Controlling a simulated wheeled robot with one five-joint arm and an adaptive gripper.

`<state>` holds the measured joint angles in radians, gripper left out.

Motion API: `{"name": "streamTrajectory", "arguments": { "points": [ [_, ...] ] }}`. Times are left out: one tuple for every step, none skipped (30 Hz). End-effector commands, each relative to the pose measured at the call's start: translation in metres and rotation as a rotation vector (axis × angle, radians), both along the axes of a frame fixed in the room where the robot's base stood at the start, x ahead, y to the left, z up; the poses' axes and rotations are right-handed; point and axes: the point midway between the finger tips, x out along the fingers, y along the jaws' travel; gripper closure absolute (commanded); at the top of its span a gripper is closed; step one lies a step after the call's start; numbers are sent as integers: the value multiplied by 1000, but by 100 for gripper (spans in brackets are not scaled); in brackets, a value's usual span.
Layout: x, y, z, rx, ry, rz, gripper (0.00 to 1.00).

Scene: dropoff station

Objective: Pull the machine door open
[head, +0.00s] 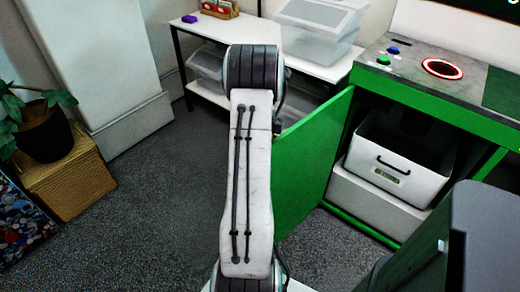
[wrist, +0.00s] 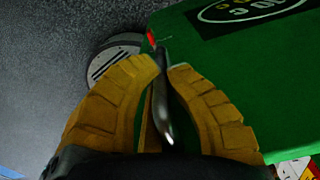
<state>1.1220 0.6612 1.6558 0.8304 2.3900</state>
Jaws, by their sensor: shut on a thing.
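The machine door (head: 312,158) is a green panel that stands swung out from the green machine frame (head: 440,108) in the head view. The opening behind it shows. In the wrist view the door (wrist: 235,75) fills the right side, with a dark label and ring logo at the top. My gripper (wrist: 165,68) has yellow ribbed fingers and is shut on a slim dark metal door handle (wrist: 163,112) between them. In the head view my arm hides the gripper and the handle.
A white bin (head: 400,155) with a black handle sits inside the machine. A white table (head: 310,62) with clear plastic boxes (head: 318,30) stands behind. A plant on a wicker box (head: 75,180) is at the left. The grey floor between is clear.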

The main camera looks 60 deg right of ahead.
Motion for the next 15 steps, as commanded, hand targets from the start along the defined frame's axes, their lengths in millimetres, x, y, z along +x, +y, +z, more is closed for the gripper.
{"name": "streamTrajectory", "arguments": {
  "points": [
    [0,0,-2,1,1,8,100],
    [0,0,-2,1,1,8,100],
    [0,0,-2,1,1,8,100],
    [0,0,-2,1,1,8,100],
    [0,0,-2,1,1,8,100],
    [0,0,-2,1,1,8,100],
    [0,0,-2,1,1,8,100],
    [0,0,-2,0,1,8,100],
    [0,0,-2,0,0,7,100],
    [0,0,-2,0,0,7,87],
    [0,0,-2,0,0,7,84],
    [0,0,-2,0,0,6,81],
    [0,0,-2,0,0,6,78],
    [0,0,-2,0,0,5,75],
    [0,0,-2,0,0,5,72]
  ]
}}
